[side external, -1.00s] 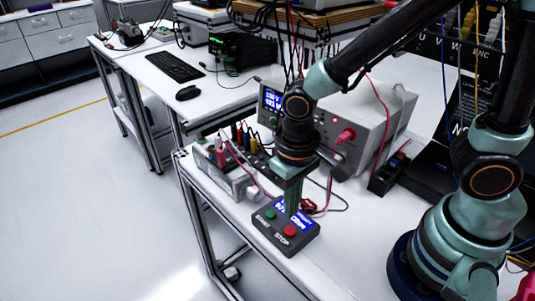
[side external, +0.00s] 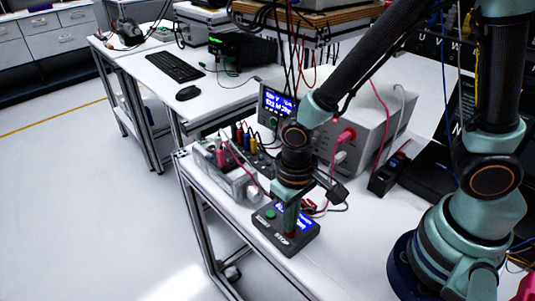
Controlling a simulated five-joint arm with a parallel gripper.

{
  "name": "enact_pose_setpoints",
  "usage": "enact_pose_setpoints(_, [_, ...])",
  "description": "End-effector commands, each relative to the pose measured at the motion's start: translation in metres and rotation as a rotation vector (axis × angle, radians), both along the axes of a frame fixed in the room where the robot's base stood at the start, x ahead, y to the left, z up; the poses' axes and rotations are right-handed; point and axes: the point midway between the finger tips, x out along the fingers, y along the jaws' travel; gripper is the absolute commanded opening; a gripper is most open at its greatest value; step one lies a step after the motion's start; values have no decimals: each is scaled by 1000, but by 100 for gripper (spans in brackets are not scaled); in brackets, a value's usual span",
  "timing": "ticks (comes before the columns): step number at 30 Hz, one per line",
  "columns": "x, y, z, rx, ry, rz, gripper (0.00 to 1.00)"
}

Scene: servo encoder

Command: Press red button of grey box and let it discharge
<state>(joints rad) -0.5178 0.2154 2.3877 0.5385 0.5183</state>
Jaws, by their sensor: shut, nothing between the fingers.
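The small dark grey box (side external: 271,240) sits on the white bench near its left edge, with a blue lit display (side external: 302,219), START and STOP labels and a green button (side external: 270,214). My gripper (side external: 290,231) points straight down, shut and empty, with its tips at the red button beside the STOP label. The tips hide most of the red button, and I cannot tell whether it is pressed in.
Loose red and black leads lie close behind the box. A black device (side external: 388,177) is at the right.

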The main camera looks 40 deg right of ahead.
Motion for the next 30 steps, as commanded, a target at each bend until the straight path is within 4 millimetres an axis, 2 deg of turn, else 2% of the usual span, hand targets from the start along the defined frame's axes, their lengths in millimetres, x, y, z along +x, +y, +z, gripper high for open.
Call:
enact_pose_setpoints(20, [0, 0, -6, 0, 0, 0, 0])
enact_pose_setpoints(30, [1, 0, 4, 1, -2, 0, 0])
